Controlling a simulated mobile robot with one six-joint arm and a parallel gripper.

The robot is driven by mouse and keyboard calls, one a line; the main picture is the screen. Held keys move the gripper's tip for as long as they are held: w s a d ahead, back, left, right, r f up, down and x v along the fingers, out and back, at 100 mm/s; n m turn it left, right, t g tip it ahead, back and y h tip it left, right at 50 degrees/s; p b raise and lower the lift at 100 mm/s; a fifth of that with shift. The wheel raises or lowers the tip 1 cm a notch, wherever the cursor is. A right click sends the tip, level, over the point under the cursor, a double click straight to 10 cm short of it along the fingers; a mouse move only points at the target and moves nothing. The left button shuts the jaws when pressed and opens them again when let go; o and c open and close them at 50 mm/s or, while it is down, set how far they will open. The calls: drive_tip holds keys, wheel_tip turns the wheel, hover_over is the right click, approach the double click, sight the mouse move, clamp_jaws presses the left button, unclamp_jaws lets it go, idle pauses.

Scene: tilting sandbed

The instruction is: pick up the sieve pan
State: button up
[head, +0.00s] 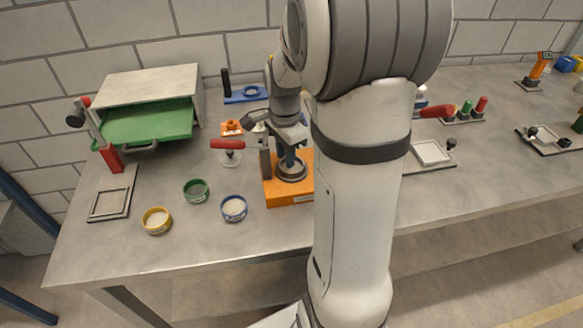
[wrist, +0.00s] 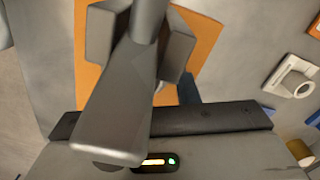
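A round grey pan (head: 291,170), which looks like the sieve pan, sits on an orange base (head: 289,197) in the head view. My gripper (head: 290,158) points down right over this pan, and its lower end overlaps the pan's rim in the picture. I cannot tell whether it touches the pan or how wide the fingers are. In the wrist view the orange base (wrist: 205,42) shows behind a large grey bar and grey blocks in front of the camera. The pan cannot be made out there.
Left of the base stand a blue-rimmed dish (head: 233,208), a green dish (head: 196,190) and a yellow dish (head: 157,220). A red-handled lever (head: 228,144) is close to the gripper's left. A cabinet with a green tray (head: 148,124) stands at back left.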

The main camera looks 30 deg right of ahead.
drive_tip(key=shift+c, duration=0.5)
clamp_jaws()
drive_tip(key=shift+r, duration=0.1)
